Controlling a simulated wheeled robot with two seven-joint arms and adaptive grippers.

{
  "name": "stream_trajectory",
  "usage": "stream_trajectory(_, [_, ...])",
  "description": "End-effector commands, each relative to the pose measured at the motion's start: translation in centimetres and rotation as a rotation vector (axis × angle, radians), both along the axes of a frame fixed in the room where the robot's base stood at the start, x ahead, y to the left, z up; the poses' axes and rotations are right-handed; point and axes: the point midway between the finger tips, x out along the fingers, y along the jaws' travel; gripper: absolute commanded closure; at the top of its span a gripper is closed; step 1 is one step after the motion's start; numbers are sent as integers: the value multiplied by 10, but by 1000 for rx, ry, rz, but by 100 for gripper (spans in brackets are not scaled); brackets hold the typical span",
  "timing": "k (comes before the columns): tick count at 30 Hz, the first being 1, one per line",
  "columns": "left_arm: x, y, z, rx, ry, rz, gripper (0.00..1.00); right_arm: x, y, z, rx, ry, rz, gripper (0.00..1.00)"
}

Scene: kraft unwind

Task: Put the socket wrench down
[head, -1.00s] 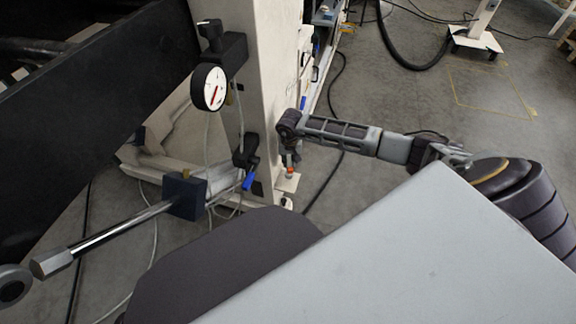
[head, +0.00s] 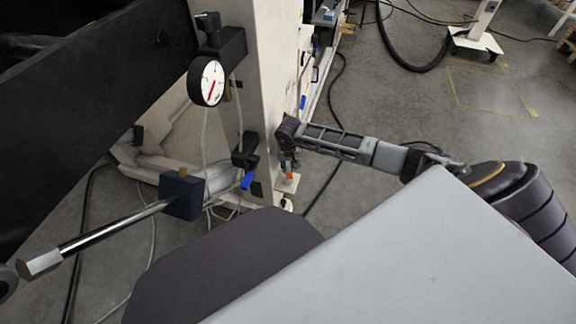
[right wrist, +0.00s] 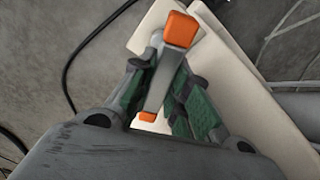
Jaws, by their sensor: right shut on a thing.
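The socket wrench (right wrist: 166,72) is grey with orange ends and lies between the green-padded fingers of my right gripper (right wrist: 160,100) in the right wrist view. The fingers are shut on it. In the head view my right gripper (head: 289,164) hangs low at the foot of the cream machine column, with an orange end of the wrench (head: 290,176) showing beneath it. Cream surfaces (right wrist: 238,95) lie below and beside the wrench in the right wrist view; I cannot tell whether the wrench touches them. My left gripper is not in view.
The cream column (head: 268,95) stands just left of my right gripper. A dial gauge (head: 207,81), a blue-handled valve (head: 247,178) and a dark block on a shiny rod (head: 182,196) are further left. Dark cables lie on the floor. Open grey floor (head: 400,110) is to the right.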

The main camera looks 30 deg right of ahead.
Motion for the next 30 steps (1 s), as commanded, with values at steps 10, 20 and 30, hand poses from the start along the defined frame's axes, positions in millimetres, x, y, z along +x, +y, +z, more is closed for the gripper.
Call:
stream_trajectory(10, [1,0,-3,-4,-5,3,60,0,0,-2,0,0,0,71])
stream_trajectory(20, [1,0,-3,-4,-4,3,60,0,0,-2,0,0,0,61])
stream_trajectory(30, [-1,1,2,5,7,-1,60,0,0,7,0,-1,0,61])
